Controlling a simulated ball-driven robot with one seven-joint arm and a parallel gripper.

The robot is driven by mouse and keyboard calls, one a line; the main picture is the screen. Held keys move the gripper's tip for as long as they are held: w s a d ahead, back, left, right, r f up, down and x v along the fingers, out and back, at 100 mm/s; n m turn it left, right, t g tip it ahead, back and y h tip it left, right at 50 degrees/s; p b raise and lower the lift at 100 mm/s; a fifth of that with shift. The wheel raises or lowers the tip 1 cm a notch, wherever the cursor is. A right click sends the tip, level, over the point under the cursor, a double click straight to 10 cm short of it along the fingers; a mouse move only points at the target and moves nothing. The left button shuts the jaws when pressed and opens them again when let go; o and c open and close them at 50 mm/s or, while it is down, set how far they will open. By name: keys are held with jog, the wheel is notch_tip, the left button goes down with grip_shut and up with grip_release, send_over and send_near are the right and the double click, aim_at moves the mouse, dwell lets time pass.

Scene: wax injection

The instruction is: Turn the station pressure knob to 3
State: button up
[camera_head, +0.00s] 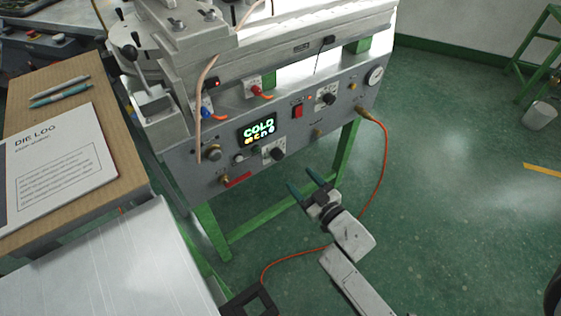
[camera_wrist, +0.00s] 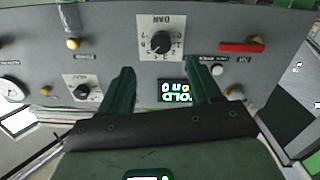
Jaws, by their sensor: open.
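The pressure knob is a black dial on a white plate marked BAR; it sits low on the grey station panel (camera_head: 220,165), under the lit display (camera_head: 256,131) reading COLD. I see the knob (camera_head: 278,154) in the head view. In the wrist view, which is upside down, the knob (camera_wrist: 160,43) is at upper centre, and its pointer setting is too small to read surely. My gripper (camera_head: 303,183) is open and empty, in front of and below the knob, apart from it. In the wrist view its two green fingers (camera_wrist: 161,70) stand either side of the knob's line.
A second black knob (camera_head: 327,98), a red switch (camera_head: 298,111) and a gauge (camera_head: 375,76) are on the panel's right. An orange hose (camera_head: 383,165) hangs to the floor.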

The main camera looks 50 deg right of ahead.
aim_at(279, 157)
jog(key=x, duration=1)
jog(key=shift+w+r, duration=0.2)
jog(key=shift+w, duration=0.2)
jog(key=shift+c, duration=0.3)
jog(key=c, duration=1)
jog(key=shift+b, duration=0.3)
jog(key=shift+n, duration=0.5)
jog(key=n+b, duration=0.3)
jog(key=n, duration=0.1)
jog(key=shift+f+n, duration=0.15)
jog(key=shift+n, duration=0.15)
jog(key=n+b, duration=0.3)
jog(key=n, duration=0.3)
jog(key=shift+a, duration=0.1)
jog(key=shift+n, duration=0.3)
